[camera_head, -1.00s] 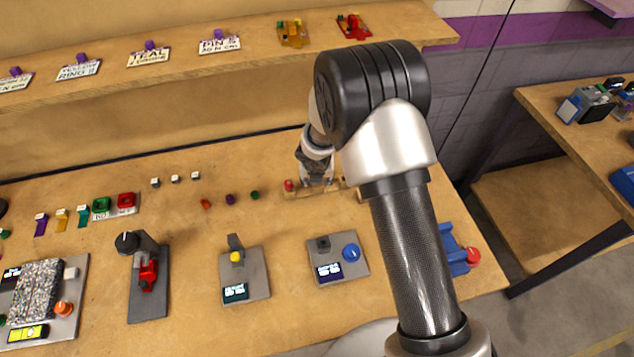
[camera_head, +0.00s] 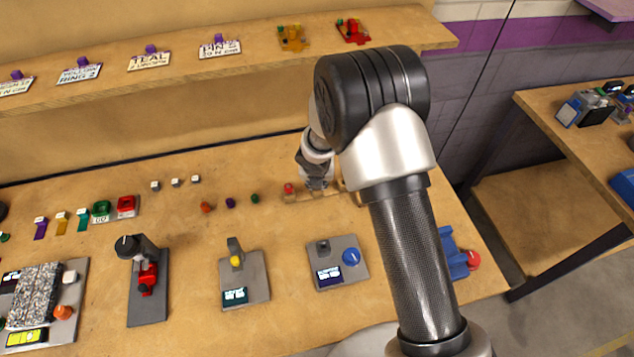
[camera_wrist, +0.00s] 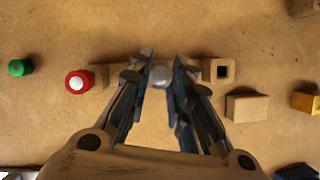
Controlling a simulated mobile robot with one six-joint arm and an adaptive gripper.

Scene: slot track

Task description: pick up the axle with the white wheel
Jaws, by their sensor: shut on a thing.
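My gripper (camera_wrist: 161,80) points down at the wooden slot track (camera_wrist: 213,72). Its two fingers are shut on the axle with the white wheel (camera_wrist: 160,77), of which only a pale, greyish round top shows between the fingertips. The fingers hide the rest of it, and I cannot tell whether it is clear of the track. In the head view my gripper (camera_head: 318,182) is small, over the track (camera_head: 300,197), and the axle cannot be made out there.
A red round piece with a white top (camera_wrist: 79,82) stands at the track's left end. A green piece (camera_wrist: 20,67) is farther left. A wooden block (camera_wrist: 246,107) and a yellow block (camera_wrist: 306,102) lie to the right. Several devices stand in front, including one with a blue knob (camera_head: 351,257).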

